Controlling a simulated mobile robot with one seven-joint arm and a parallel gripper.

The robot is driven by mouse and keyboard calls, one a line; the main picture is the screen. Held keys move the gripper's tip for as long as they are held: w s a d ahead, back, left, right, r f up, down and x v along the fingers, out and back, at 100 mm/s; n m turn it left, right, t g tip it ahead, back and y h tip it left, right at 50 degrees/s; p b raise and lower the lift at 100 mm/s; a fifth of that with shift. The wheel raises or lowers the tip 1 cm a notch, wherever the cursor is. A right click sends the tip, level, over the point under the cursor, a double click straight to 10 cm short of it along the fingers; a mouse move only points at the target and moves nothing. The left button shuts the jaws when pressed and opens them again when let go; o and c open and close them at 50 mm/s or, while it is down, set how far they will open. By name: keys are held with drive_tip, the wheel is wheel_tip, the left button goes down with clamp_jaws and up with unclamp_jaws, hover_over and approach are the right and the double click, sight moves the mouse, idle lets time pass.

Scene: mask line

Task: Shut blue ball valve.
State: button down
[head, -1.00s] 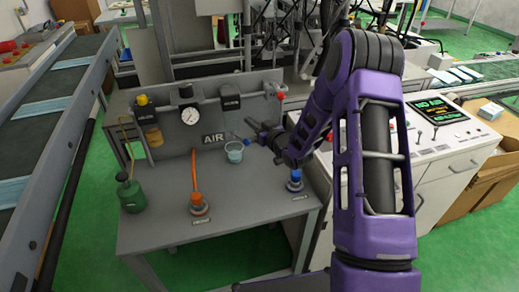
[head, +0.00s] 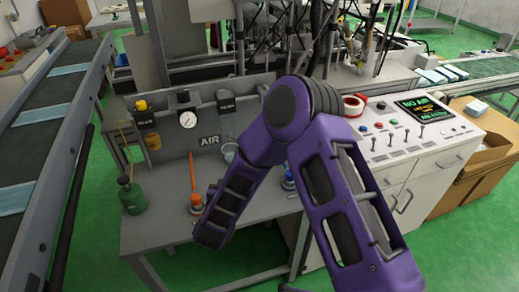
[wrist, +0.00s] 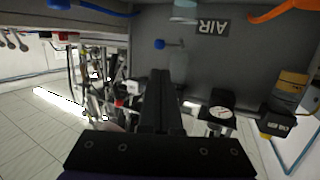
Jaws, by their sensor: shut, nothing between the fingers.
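A small blue ball (wrist: 160,44) on a thin stem shows against the grey panel in the wrist view, which is upside down; it looks like a valve handle. My gripper (wrist: 160,73) is shut and empty, its fingers pointing towards the panel, apparently short of the blue ball. In the head view my arm hides the gripper and that part of the panel. A blue-topped fitting (head: 288,181) stands on the bench, partly behind my arm. I cannot tell the valve's exact lever angle.
An orange-topped fitting (head: 196,202) with an orange hose and a green oil can (head: 131,196) stand on the bench. A clear cup (head: 229,152) is by the panel. The pressure gauge (head: 188,119) is above. A control console (head: 415,135) stands right; a conveyor (head: 45,150) runs left.

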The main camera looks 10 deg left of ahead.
drive_tip(key=x, duration=1.3)
drive_tip(key=shift+w+f, duration=0.2)
drive_tip(key=shift+w, duration=0.15)
drive_tip(key=shift+d+b, duration=0.1)
drive_tip(key=shift+b, duration=0.2)
